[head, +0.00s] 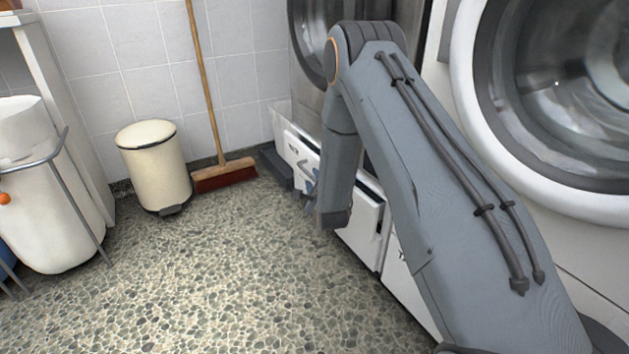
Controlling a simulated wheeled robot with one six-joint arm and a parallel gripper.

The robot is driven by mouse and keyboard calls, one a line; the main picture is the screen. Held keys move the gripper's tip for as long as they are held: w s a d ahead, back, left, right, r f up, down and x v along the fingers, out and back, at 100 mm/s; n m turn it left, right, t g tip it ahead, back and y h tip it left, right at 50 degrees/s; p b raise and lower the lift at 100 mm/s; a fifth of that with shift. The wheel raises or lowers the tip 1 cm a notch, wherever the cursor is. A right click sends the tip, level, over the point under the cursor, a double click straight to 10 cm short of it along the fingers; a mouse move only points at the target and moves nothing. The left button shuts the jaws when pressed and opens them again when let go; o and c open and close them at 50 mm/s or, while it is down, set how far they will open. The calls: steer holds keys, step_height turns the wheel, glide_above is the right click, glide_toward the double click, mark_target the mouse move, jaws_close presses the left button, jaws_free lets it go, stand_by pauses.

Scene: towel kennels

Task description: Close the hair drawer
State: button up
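A row of white drawers runs low under the machines on the right. One drawer (367,237) stands pulled out, with a dark gap beside its front; my arm hides part of it and I cannot read its label. Another white drawer front (294,147), farther back, carries a small dark label too small to read. A nearer white front (399,272) shows part of a label behind my arm. My gripper (308,183) is low in front of the drawers, at their left. Its fingers are small and partly hidden by my wrist, so its opening and any contact are unclear.
A cream pedal bin (154,166) and a broom (224,174) stand by the tiled back wall. A white hamper (45,190) with a metal rail is at the left. Washing machines (560,100) rise on the right. The pebbled floor (210,270) in the middle is clear.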

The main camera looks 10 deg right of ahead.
steer(key=shift+b+x, duration=0.5)
steer(key=shift+x, duration=0.95)
steer(key=shift+c, duration=0.5)
jaws_close()
